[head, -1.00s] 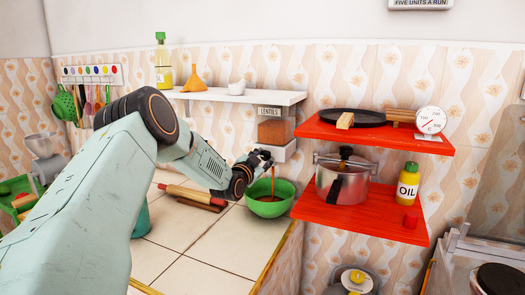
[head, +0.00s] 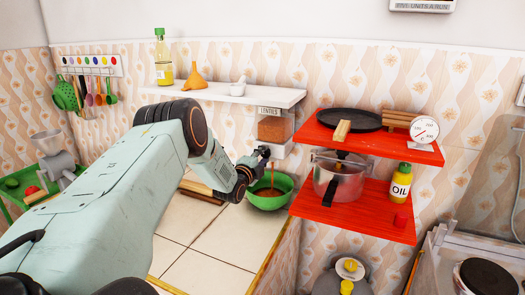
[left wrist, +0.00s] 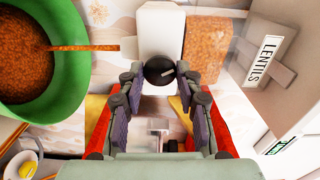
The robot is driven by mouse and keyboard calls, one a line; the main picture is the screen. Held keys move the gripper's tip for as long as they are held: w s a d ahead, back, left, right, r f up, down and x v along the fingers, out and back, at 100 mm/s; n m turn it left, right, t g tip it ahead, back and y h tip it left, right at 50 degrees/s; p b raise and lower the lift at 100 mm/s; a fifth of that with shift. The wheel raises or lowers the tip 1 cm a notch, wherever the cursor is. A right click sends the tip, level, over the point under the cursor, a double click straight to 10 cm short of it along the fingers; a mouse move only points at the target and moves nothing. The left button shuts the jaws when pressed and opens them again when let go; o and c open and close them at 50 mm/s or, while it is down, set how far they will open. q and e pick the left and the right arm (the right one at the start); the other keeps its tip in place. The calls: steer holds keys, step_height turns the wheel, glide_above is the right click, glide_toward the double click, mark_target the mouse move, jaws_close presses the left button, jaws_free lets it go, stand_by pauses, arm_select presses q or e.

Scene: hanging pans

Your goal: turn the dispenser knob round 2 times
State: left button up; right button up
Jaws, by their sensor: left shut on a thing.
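The lentil dispenser (head: 274,130) hangs under the white shelf, clear-fronted with brown lentils and a "LENTILS" label. Its black round knob (left wrist: 160,71) with a pale pointer mark shows in the left wrist view, on a white block. My left gripper (head: 262,153) is at the dispenser's lower front, its two fingers shut on the knob from either side. In the head view the gripper hides the knob. A green bowl (head: 284,202) stands below on the tiled counter. A thin brown stream (left wrist: 85,48) runs between the dispenser and the lentils in the bowl. My right gripper is out of view.
A red two-tier shelf (head: 422,155) to the right holds a pan, a pot (head: 340,178), an oil bottle (head: 400,183) and a dial scale. The white shelf (head: 225,92) above carries a bottle and a funnel. A wooden board (head: 203,192) lies behind my arm.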

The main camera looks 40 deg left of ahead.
arm_select(q)
steer(key=m+p, duration=0.3)
steer(key=m, duration=0.2)
steer(key=shift+r, duration=0.1)
steer(key=shift+m, duration=0.3)
stand_by(0.4)
steer(key=o, duration=1.2)
steer(key=shift+c, duration=0.2)
steer(key=v, duration=1.2)
